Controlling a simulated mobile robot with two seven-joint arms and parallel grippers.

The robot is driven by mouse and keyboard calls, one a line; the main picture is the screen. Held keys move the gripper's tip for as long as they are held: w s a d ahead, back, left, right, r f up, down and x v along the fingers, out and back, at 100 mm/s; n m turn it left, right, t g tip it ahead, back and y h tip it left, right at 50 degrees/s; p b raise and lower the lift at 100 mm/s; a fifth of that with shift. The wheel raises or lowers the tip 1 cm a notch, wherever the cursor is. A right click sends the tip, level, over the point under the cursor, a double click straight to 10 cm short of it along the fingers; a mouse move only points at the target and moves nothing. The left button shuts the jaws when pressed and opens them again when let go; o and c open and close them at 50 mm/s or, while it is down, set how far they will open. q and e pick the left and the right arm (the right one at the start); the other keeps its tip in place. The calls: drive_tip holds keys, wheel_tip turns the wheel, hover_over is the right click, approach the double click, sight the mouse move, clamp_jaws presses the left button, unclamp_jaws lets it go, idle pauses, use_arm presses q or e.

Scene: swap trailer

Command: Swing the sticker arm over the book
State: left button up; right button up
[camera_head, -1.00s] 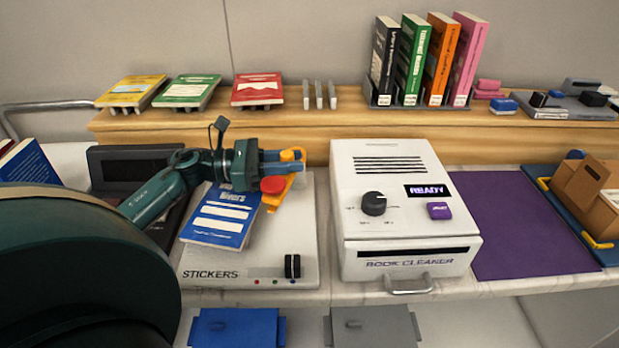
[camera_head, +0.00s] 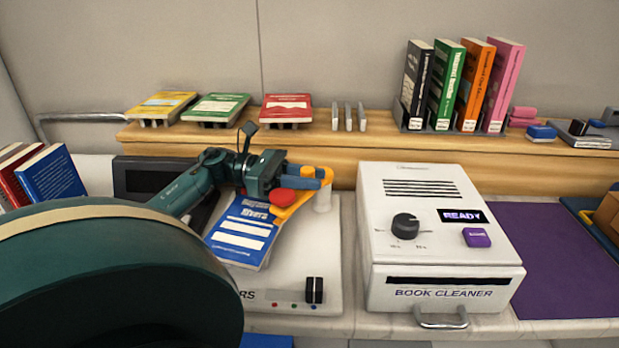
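The sticker station is a pale slab (camera_head: 325,262) with a black slider at its front; its label is partly hidden. The blue book (camera_head: 240,246) lies tilted on its left part. The orange sticker arm (camera_head: 298,202) carries a round red pad (camera_head: 282,197) near the book's upper right edge. A pale post (camera_head: 323,199) stands at the arm's right end. My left gripper (camera_head: 308,176) has its blue fingers at the arm's orange knob; I cannot tell if they clamp it. My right gripper is not in view.
The white book cleaner (camera_head: 440,200), reading READY, stands right of the station, with a purple mat (camera_head: 555,255) beyond. A wooden shelf (camera_head: 430,150) behind holds flat and upright books. More books (camera_head: 52,175) stand at far left. My own dark arm link covers the lower left.

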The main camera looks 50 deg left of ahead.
sight(308, 169)
use_arm(q)
drive_tip(key=o, duration=0.4)
drive_tip(key=shift+c, duration=0.2)
wheel_tip(308, 169, up, 10)
drive_tip(key=shift+r, duration=0.1)
idle(0.3)
